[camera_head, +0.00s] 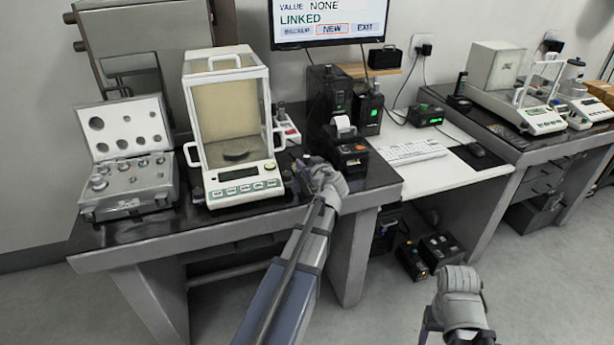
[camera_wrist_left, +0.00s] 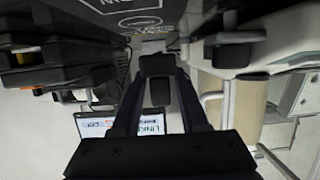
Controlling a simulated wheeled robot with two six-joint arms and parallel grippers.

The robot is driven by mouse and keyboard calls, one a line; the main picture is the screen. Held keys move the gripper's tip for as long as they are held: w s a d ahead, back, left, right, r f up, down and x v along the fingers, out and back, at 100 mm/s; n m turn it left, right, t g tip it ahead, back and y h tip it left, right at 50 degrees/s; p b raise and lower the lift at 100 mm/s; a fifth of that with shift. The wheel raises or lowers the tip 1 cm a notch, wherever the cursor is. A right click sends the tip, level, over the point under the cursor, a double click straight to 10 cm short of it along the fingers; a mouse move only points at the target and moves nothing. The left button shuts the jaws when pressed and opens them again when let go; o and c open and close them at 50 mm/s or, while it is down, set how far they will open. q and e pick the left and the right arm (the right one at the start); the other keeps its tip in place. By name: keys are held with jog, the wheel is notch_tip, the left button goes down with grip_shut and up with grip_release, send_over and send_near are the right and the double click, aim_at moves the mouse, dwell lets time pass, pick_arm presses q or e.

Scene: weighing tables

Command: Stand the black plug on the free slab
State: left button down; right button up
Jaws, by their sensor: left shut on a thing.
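My left gripper (camera_head: 314,166) is low over the black top of the left weighing table, between the glass-cased balance and the black printer. In the left wrist view the same gripper (camera_wrist_left: 158,75) is shut on a small dark block, seemingly the black plug (camera_wrist_left: 157,64). In the head view the plug is hidden or too small to make out. I cannot tell whether it touches the surface. A dark slab surface (camera_wrist_left: 115,17) with white markings lies beyond the fingertips; I cannot tell whether it is the free slab. My right gripper (camera_head: 460,295) hangs over the floor; its fingers are unclear.
The balance (camera_head: 240,190) stands left of my left gripper, the printer (camera_head: 352,158) right of it. An open weight case (camera_head: 128,195) is at the far left. A monitor (camera_head: 330,22) hangs behind. A keyboard (camera_head: 413,152) lies on the white desk. Another balance (camera_head: 535,118) stands right.

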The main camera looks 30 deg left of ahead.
pick_arm(q)
jog(key=shift+f+b, duration=1.65)
jog(key=shift+f, duration=0.15)
jog(key=shift+f, duration=0.25)
jog(key=shift+c, duration=2.1)
grip_release()
jog(key=shift+r, duration=0.1)
jog(key=shift+r, duration=0.25)
jog(key=p+v, duration=0.3)
jog(key=v, duration=0.9)
jog(key=shift+p, duration=0.3)
